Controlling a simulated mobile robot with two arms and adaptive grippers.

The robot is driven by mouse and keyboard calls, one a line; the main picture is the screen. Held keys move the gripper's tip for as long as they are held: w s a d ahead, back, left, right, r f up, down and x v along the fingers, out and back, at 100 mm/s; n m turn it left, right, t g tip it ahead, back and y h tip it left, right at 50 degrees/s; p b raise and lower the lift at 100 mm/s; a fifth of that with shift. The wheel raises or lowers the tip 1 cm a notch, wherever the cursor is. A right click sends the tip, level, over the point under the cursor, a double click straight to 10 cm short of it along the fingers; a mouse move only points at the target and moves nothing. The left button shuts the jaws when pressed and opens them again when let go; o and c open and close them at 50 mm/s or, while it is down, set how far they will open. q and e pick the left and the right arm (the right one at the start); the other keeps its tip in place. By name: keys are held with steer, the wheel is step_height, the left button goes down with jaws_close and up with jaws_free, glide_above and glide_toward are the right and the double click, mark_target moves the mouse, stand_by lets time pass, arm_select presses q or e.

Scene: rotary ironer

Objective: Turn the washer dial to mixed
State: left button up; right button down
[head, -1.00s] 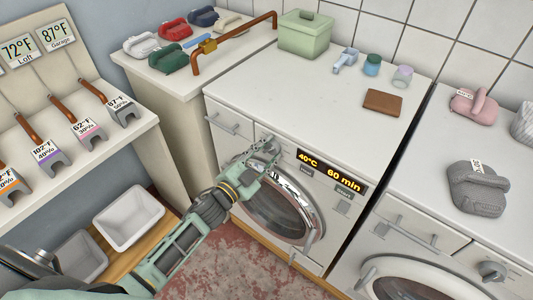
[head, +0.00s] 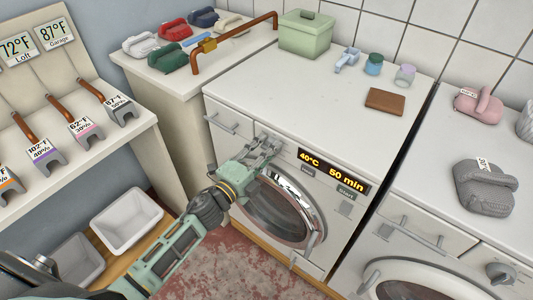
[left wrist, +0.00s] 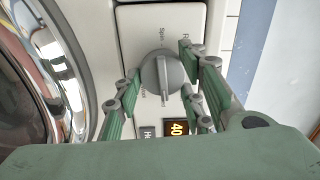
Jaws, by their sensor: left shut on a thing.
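The washer (head: 232,142) stands in the middle of the head view, its round door (head: 280,212) closed. Its display (head: 333,173) reads 40°C and 50 min. My left gripper (head: 264,147) is at the control panel left of the display, covering the dial in that view. In the left wrist view the grey dial (left wrist: 161,76) sits between my left fingers, and the gripper is shut on it. The label Spin shows by the dial; other labels are partly cut off or hidden. I cannot read the selected programme. My right gripper is not in view.
A green box (head: 306,34), a light blue scoop (head: 347,60), jars and a brown block (head: 385,101) sit on the washer top. A second machine (head: 425,222) stands at the right. A white basin (head: 127,219) is at the lower left.

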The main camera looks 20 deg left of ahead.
arm_select(q)
steer(key=shift+s+f+m, duration=0.2)
steer(key=shift+f+m, duration=0.3)
steer(key=o, duration=1.1)
steer(key=shift+w, duration=0.1)
steer(key=shift+c, duration=0.2)
steer(key=shift+r, duration=0.15)
steer(key=shift+r, duration=0.1)
steer(key=v, duration=1.2)
